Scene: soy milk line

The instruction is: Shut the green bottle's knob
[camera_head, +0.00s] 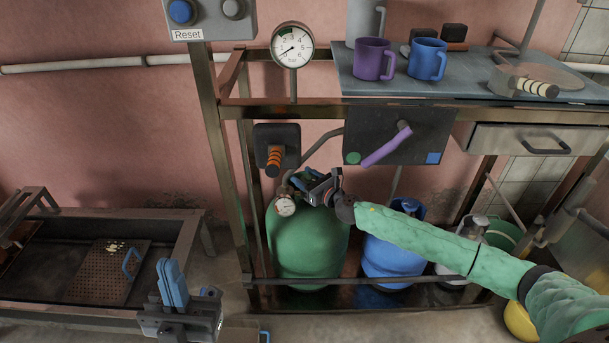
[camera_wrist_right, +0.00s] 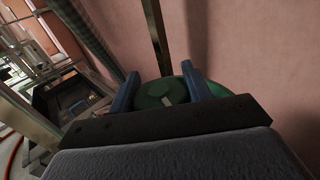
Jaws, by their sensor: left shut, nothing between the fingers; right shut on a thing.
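The green bottle (camera_head: 303,250) stands on the floor level under the metal frame, with a small round gauge (camera_head: 285,206) near its top. Its green knob (camera_wrist_right: 165,92) shows between my right fingers in the right wrist view. My right gripper (camera_head: 316,187) is at the top of the bottle and is shut on the knob. In the head view the gripper hides most of the knob. My left gripper (camera_head: 172,283) is shut and empty, low at the left, well apart from the bottle.
A blue bottle (camera_head: 390,256) stands just right of the green one, partly behind my right arm. A dark panel with a purple lever (camera_head: 386,146) and an orange-striped handle (camera_head: 274,160) are above. A pressure gauge (camera_head: 292,45) is higher up. A metal trough (camera_head: 60,300) is at the left.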

